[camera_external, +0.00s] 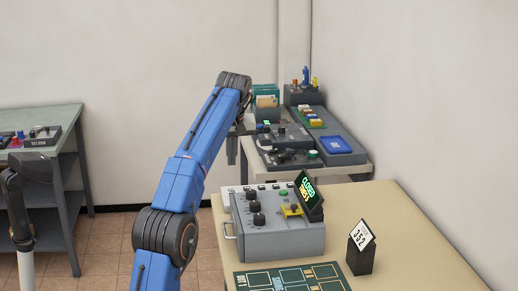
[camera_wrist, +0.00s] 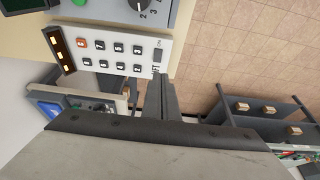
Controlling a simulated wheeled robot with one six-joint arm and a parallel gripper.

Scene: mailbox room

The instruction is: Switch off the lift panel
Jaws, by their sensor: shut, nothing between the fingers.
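A white panel (camera_wrist: 118,52) with several black buttons, one orange-red button (camera_wrist: 82,43) and a small dark switch (camera_wrist: 157,56) at its right end shows in the wrist view; it looks like the lift panel. A dark strip with lit amber squares (camera_wrist: 62,50) stands at its left end. In the external view the white panel (camera_external: 268,186) lies behind a grey control box, partly hidden. My gripper (camera_wrist: 162,88) is shut and empty, its tips just below the switch end in the picture; contact cannot be told. In the external view the gripper (camera_external: 232,152) points down beyond the box.
The grey box (camera_external: 275,238) with black knobs, a CLOSED sign (camera_external: 309,192) and a number card (camera_external: 361,240) stand on the cream table (camera_external: 420,250). A back table holds more devices (camera_external: 290,155). A green-topped table (camera_external: 60,117) stands at left.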

